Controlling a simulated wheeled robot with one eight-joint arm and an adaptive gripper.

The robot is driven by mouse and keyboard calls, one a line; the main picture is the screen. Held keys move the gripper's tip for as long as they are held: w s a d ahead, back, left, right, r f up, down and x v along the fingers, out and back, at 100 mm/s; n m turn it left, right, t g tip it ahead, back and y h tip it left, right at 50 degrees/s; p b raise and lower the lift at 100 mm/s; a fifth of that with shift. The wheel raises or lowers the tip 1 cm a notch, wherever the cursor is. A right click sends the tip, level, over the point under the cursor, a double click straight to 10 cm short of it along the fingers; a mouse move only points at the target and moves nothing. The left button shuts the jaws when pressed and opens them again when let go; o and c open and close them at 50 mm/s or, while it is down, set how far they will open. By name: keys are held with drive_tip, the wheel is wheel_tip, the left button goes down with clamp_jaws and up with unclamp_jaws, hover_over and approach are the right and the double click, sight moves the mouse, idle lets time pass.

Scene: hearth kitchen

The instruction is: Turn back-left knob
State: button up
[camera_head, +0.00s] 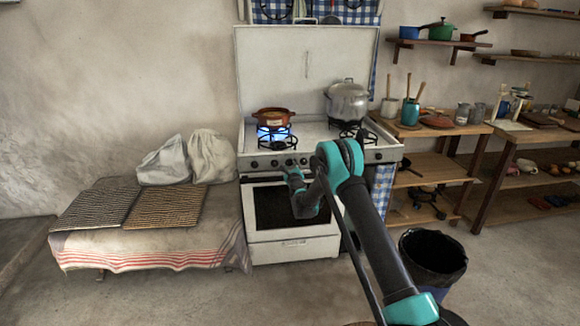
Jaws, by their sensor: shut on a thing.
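The white stove (300,218) stands against the wall with its lid up. A row of dark knobs (255,163) runs along its front panel. My gripper (291,166) is at this panel, left of its middle, and is shut on one knob. My gripper partly hides that knob, and I cannot tell from here which burner it belongs to. A blue flame (264,133) burns at the left burner under a reddish-brown pot (273,117).
A large metal pot (347,101) with a lid stands on the right burner. A bench with a striped cloth (150,250), woven mats (166,207) and white sacks (211,156) is at left. A black-lined bin (433,257) and wooden shelves (440,166) are at right.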

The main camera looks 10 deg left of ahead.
drive_tip(key=n, duration=1.2)
drive_tip(key=shift+n, duration=0.3)
idle(0.4)
drive_tip(key=o, duration=1.2)
drive_tip(key=shift+c, duration=0.2)
drive_tip(key=v, duration=1.2)
drive_tip(key=shift+r, duration=0.1)
